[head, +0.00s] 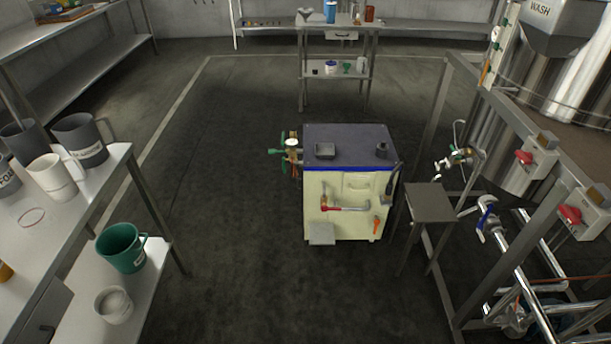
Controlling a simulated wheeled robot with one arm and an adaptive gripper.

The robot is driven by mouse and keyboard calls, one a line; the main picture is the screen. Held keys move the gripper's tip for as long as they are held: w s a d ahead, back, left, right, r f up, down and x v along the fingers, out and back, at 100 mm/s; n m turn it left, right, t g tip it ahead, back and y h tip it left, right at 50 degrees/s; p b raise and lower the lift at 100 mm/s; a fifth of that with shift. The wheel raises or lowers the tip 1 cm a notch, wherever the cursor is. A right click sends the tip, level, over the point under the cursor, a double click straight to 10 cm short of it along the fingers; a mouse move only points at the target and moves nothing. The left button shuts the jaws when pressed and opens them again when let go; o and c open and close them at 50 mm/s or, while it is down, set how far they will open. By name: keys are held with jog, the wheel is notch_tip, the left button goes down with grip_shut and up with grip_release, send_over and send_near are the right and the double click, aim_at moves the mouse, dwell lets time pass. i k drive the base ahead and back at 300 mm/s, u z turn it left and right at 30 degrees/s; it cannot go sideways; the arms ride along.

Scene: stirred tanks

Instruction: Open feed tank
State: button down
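No label reading "feed" can be read, so I cannot tell which vessel is the feed tank. A large shiny steel tank (575,85) stands at the upper right, partly cut off by the frame. A grey hopper-like part marked WASH (562,28) is in front of its top. Pipes below carry a blue-handled valve (486,218) and a small valve with green and white parts (455,158). Two switch boxes with red handles (524,158) (571,214) are on the frame. My gripper is not in view.
A cream cabinet with a dark top (350,147) stands mid-floor, with taps on its side and front. A small grey stand (430,203) is right of it. A left bench (75,205) holds mugs; its lower shelf holds a green jug (121,248). Dark floor (245,265) is clear.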

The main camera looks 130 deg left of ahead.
aim_at(353, 182)
jog(key=u, duration=3.85)
jog(key=i, duration=0.85)
jog(key=u, duration=0.3)
jog(key=i, duration=0.95)
jog(key=u, duration=0.4)
